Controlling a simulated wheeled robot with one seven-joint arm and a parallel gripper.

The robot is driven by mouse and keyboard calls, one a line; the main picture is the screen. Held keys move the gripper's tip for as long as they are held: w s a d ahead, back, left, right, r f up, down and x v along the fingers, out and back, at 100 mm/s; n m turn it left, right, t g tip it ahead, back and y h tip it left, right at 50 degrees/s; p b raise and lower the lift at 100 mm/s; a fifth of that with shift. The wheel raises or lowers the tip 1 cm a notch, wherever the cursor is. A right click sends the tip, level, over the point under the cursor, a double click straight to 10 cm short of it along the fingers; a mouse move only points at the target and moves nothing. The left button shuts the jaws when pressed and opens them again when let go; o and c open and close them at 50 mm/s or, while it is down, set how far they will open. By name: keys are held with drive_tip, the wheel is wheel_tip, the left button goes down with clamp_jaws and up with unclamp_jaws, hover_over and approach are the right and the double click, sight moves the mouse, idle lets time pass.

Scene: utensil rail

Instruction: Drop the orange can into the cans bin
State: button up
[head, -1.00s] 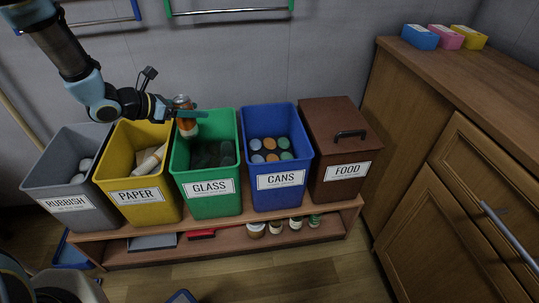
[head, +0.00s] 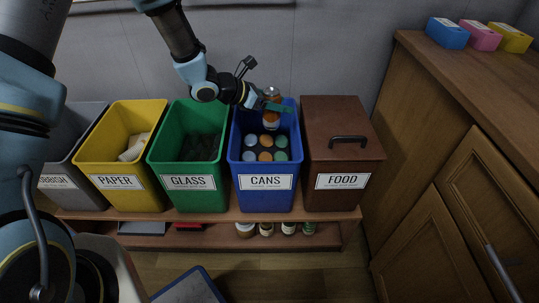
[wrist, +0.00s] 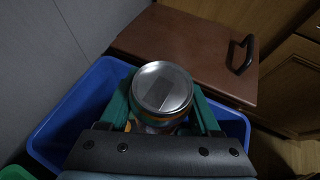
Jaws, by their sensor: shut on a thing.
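The orange can (head: 271,120) is upright in my gripper (head: 272,106), over the back part of the blue cans bin (head: 265,183). In the wrist view the can's silver lid (wrist: 162,88) faces the camera, and the green fingers of my gripper (wrist: 160,112) are shut on its two sides. The blue rim of the cans bin (wrist: 75,104) shows around and below the can. Several cans lie in the bin with their round ends up. How far the held can is above them I cannot tell exactly.
The green glass bin (head: 190,183) stands left of the cans bin, with the yellow paper bin (head: 118,181) beyond. The brown food bin (head: 340,182), lidded with a black handle, stands close on the right. A wooden cabinet (head: 440,130) is further right.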

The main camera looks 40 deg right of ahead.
sight(279, 118)
drive_tip(key=shift+f+b, duration=1.4)
drive_tip(key=shift+f, duration=1.2)
drive_tip(key=o, duration=1.4)
drive_tip(key=v, duration=1.1)
drive_tip(key=shift+p, duration=0.35)
